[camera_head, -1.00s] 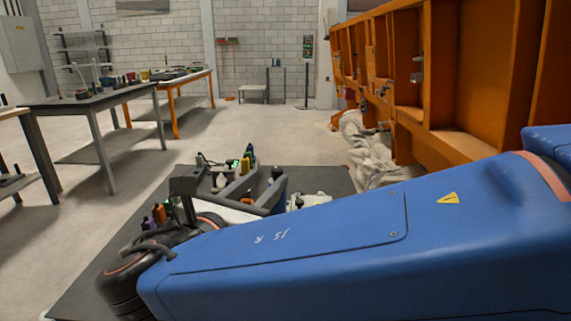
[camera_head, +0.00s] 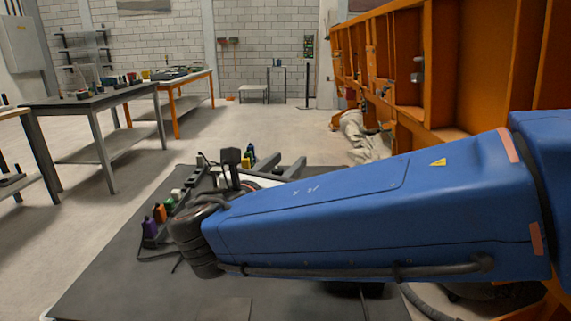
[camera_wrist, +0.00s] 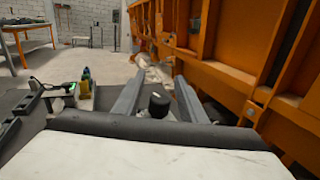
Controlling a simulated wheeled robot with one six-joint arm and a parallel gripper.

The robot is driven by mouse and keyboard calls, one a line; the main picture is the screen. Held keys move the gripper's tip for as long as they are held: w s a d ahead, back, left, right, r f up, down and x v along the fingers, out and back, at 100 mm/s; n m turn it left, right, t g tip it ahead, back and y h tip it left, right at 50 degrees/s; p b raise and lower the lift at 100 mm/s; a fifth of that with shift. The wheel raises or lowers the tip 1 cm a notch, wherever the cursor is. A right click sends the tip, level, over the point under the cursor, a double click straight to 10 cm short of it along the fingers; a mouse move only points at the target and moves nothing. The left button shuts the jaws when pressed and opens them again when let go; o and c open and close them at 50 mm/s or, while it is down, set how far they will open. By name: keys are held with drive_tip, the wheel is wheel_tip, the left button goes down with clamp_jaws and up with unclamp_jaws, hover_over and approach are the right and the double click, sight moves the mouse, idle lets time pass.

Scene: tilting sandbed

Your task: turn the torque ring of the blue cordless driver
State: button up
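My gripper (camera_wrist: 158,88) is open, its two grey fingers well apart in the wrist view. It also shows beyond my forearm in the head view (camera_head: 278,162). A dark, round-topped upright thing (camera_wrist: 158,106) shows between the fingers, near their bases, apart from both. It may be the top of the driver, but I cannot tell. No blue driver body or torque ring shows clearly now; my arm and the pale wrist part hide much of the table.
The dark worktable (camera_head: 110,285) holds purple (camera_head: 150,227) and orange (camera_head: 160,212) items at left. A device with a green light (camera_wrist: 70,88) and a yellow-and-blue item (camera_wrist: 86,82) stand left of my fingers. An orange steel frame (camera_head: 460,70) rises at right.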

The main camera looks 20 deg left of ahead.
sight(275, 169)
clamp_jaws()
drive_tip(key=shift+n+y, duration=0.3)
drive_tip(key=shift+y, duration=0.2)
drive_tip(key=n+y, duration=0.2)
drive_tip(key=y, duration=0.1)
drive_tip(key=a+n+y, duration=0.1)
drive_tip(key=n+y, duration=0.1)
drive_tip(key=y, duration=0.1)
drive_tip(key=shift+a+y, duration=0.2)
drive_tip(key=shift+y, duration=0.2)
drive_tip(key=shift+s+a+n+g+y, duration=0.1)
drive_tip(key=shift+a+n+g+y, duration=0.1)
drive_tip(key=shift+n+g+y, duration=0.4)
drive_tip(key=shift+s+a+n+g+y, duration=0.1)
drive_tip(key=shift+a+n+g+y, duration=0.2)
drive_tip(key=shift+n+y, duration=0.6)
drive_tip(key=shift+s+a+n+g+y, duration=0.15)
drive_tip(key=shift+n+g+y, duration=0.35)
drive_tip(key=shift+y, duration=0.5)
drive_tip(key=shift+a+y, duration=0.1)
drive_tip(key=shift+y, duration=0.2)
unclamp_jaws()
drive_tip(key=shift+s, duration=0.1)
